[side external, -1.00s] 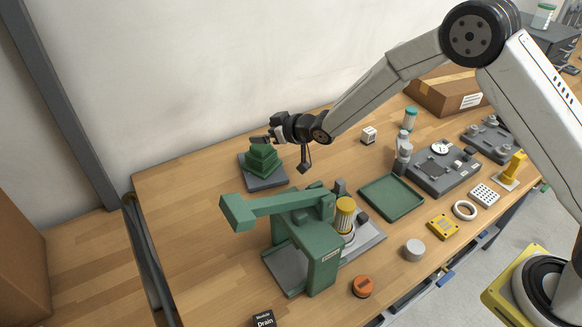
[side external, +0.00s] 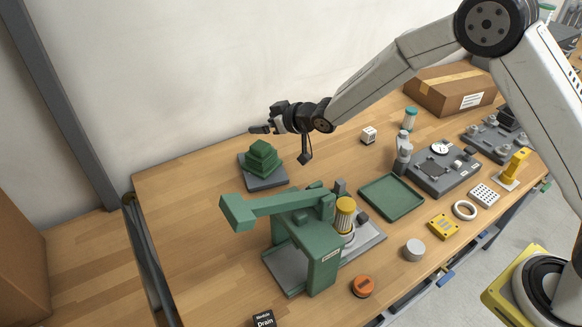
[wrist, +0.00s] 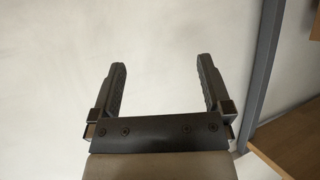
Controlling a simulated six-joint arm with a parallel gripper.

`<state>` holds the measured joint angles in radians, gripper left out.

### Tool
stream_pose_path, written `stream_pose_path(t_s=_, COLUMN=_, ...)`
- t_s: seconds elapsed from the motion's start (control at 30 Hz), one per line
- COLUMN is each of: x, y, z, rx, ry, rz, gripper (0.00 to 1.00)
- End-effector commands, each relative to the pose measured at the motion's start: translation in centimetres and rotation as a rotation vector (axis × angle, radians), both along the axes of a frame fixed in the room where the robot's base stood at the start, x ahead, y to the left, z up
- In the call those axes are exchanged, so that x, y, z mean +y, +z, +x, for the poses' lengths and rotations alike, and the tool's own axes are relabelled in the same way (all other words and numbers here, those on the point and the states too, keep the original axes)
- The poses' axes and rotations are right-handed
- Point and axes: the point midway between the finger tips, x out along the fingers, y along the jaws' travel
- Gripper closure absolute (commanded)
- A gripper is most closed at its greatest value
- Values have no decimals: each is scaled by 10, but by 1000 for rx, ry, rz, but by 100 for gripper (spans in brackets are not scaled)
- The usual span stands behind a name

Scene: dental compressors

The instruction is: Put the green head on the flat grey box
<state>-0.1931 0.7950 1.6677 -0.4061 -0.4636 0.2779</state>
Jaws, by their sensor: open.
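The green head (side external: 263,158) is a stepped dark green block. It rests upright on the flat grey box (side external: 266,182) at the back left of the table, in the side view. My gripper (side external: 256,129) is in the air above the green head, apart from it. In the wrist view my gripper (wrist: 162,82) is open, with nothing between its two black fingers. The wrist view shows neither the head nor the grey box.
A green press-like frame (side external: 320,250) with a long arm stands in front of the grey box. A green tray (side external: 392,197) lies to its right. An orange round part (side external: 363,286) and a grey cylinder (side external: 414,250) lie near the front edge. A wall stands close behind.

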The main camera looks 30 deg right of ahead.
Motion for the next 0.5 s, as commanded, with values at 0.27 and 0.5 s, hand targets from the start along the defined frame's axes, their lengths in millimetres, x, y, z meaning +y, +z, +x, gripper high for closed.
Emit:
stream_pose_path(t_s=0.27, x=-28, y=6, z=-24, rx=82, ry=-65, rz=-39, gripper=0)
stream_pose_path(t_s=0.5, x=-78, y=11, z=-87, rx=270, ry=-181, rz=-109, gripper=0)
